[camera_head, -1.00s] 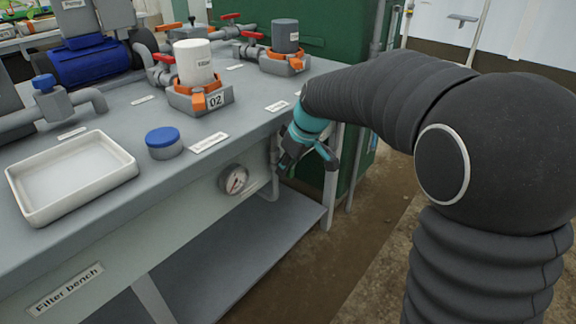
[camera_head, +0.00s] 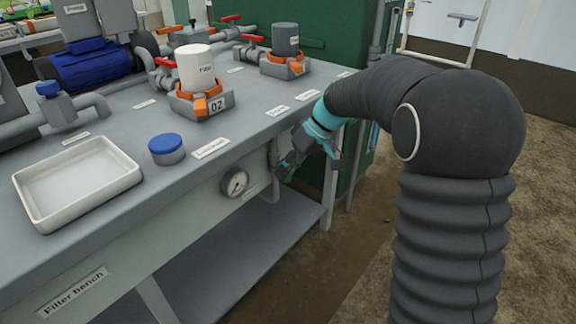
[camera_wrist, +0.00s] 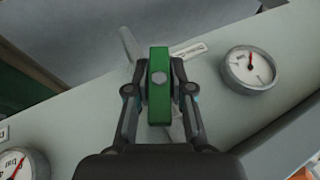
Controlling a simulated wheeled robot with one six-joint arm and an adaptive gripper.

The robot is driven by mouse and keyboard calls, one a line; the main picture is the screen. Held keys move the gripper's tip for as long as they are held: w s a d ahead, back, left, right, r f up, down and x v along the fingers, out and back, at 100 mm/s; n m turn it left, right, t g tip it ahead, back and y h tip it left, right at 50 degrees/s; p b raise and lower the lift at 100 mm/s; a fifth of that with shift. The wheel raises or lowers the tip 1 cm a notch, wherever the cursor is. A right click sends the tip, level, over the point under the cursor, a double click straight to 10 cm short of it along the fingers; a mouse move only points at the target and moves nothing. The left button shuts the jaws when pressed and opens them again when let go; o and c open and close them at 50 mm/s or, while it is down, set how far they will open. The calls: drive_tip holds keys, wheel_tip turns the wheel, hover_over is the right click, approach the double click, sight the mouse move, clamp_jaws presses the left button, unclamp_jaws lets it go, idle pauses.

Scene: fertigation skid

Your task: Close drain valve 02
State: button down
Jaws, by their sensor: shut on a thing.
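A green valve handle (camera_wrist: 159,70) with a grey bolt in its middle shows in the wrist view, upright in the picture, in front of a grey pipe (camera_wrist: 128,42). My gripper (camera_wrist: 159,92) has one finger on each side of the handle and is shut on it. In the head view my gripper (camera_head: 288,163) is at the front face of the filter bench, below its top edge, right of a gauge. A bit of the green handle (camera_head: 290,173) shows there, mostly hidden by my gripper. The number 02 is readable on a filter base (camera_head: 200,103) on the bench.
The pressure gauge (camera_head: 234,182) is close to my gripper; it also shows in the wrist view (camera_wrist: 250,70), with a second gauge (camera_wrist: 18,165) at lower left. The filter bench (camera_head: 245,140) carries a white tray (camera_head: 75,215) and a blue-capped jar (camera_head: 166,149). Bare floor is open at right.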

drive_tip(key=m+g+y+p, duration=0.1)
drive_tip(key=g+y, duration=0.3)
drive_tip(key=shift+s+p, duration=0.1)
drive_tip(key=shift+p, duration=0.2)
drive_tip(key=m+g+y, duration=0.1)
drive_tip(key=g+y, duration=0.1)
drive_tip(key=m+g+y, duration=0.1)
drive_tip(key=g+y, duration=0.1)
drive_tip(key=y, duration=0.1)
drive_tip(key=shift+s+a+r, duration=0.1)
drive_tip(key=shift+r, duration=0.1)
drive_tip(key=shift+m, duration=0.3)
drive_tip(key=c, duration=1.1)
unclamp_jaws()
drive_tip(key=shift+a, duration=0.1)
